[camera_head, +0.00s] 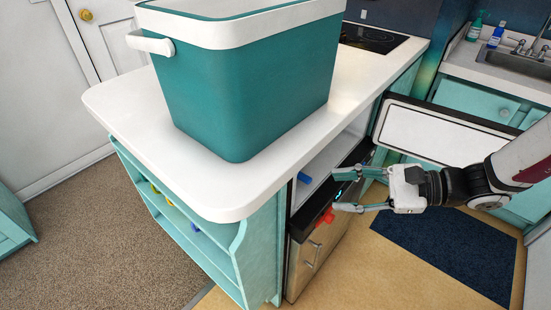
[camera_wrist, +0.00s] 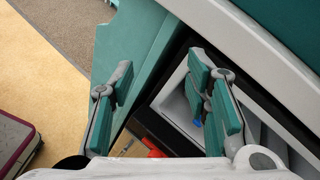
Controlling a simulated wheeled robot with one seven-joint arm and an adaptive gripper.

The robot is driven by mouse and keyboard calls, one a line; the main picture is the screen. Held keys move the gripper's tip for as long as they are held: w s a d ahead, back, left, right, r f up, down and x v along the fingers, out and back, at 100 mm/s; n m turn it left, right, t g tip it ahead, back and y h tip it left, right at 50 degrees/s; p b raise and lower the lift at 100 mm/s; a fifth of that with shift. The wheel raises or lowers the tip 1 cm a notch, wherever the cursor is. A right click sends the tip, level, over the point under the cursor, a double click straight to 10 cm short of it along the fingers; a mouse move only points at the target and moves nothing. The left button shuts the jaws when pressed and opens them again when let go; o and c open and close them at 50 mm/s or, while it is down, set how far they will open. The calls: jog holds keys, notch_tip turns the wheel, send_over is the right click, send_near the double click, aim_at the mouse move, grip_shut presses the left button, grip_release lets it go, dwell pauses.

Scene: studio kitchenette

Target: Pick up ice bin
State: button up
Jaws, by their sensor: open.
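The ice bin (camera_head: 250,90) is a large teal tub with a white rim and a white side handle (camera_head: 150,43). It stands upright on the white counter (camera_head: 200,180) in the head view, its top cut off by the frame. A teal surface at the top right of the wrist view (camera_wrist: 288,22) seems to be its lower side. My gripper (camera_head: 335,190) is open and empty, right of the bin and below the counter top, apart from the bin. In the wrist view its two fingers (camera_wrist: 160,68) are spread, with nothing between them.
Below the counter edge is an open compartment with a dark rim (camera_head: 318,213), a blue item (camera_head: 304,178) and a red item (camera_head: 326,216). A white-panelled door (camera_head: 425,133) stands open behind my gripper. A cooktop (camera_head: 370,38) lies behind the bin. Teal shelves (camera_head: 190,225) are below the counter.

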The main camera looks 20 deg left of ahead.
aim_at(301, 174)
jog(key=w+f+m+t+y+b, duration=0.1)
jog(key=w+f+m+t+b, duration=0.3)
jog(key=f, duration=0.4)
jog(key=w+f+m+t+y+b, duration=0.1)
jog(key=w+f+m+t, duration=0.3)
jog(key=w+f+m, duration=0.3)
jog(key=shift+n, duration=0.4)
jog(key=b+x, duration=0.3)
jog(key=x, duration=1)
jog(key=shift+s+a+f, duration=0.1)
jog(key=shift+a+f, duration=0.1)
jog(key=shift+a, duration=0.1)
grip_shut()
